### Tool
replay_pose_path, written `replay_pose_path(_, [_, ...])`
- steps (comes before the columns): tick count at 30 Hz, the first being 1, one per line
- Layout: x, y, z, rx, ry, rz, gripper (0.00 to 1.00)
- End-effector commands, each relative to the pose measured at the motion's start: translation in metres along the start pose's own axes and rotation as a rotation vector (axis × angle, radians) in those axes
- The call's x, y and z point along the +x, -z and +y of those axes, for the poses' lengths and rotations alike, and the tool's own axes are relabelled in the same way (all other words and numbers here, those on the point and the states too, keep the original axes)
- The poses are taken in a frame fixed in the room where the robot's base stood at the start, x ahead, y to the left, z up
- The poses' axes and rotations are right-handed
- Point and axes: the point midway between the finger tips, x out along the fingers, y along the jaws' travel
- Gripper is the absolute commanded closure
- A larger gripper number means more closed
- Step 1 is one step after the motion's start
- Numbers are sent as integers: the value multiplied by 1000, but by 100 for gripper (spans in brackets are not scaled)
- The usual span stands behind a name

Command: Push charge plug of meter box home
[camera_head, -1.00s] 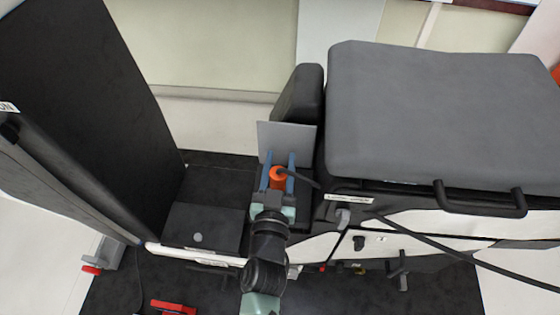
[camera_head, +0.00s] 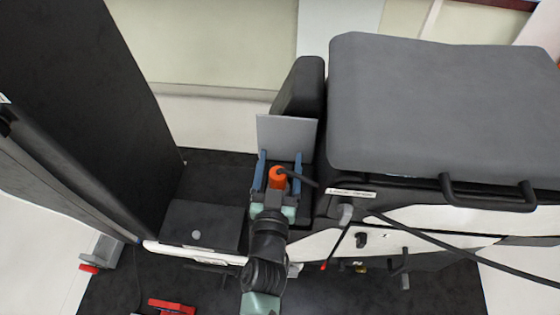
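The orange charge plug (camera_head: 277,179) sits between the two blue fingers of my gripper (camera_head: 280,158), with a dark cable leaving it to the right. The fingers are spread, with a gap on either side of the plug. The plug points toward an upright grey plate (camera_head: 287,134) just beyond the fingertips. I cannot tell which housing is the meter box, and the socket and how deep the plug sits in it cannot be seen from this angle.
A large grey padded block (camera_head: 430,105) with a black handle (camera_head: 487,196) stands close on the right. A tall dark panel (camera_head: 75,110) rises at the left. A low dark box (camera_head: 203,225) lies left of my gripper. A black cable (camera_head: 450,250) runs off to the right.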

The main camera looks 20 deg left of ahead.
Motion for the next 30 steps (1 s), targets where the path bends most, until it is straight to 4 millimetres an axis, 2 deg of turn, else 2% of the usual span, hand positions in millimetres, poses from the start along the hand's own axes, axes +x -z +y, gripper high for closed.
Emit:
replay_pose_path(7, [0, -1, 0, 0, 0, -1, 22])
replay_pose_path(11, [-7, -2, -1, 0, 1, -3, 22])
replay_pose_path(14, [-20, -2, -1, 1, 1, -3, 22])
replay_pose_path(24, [-85, -2, 0, 0, 2, -5, 22])
replay_pose_path(30, [-115, -1, 0, 0, 1, -4, 22])
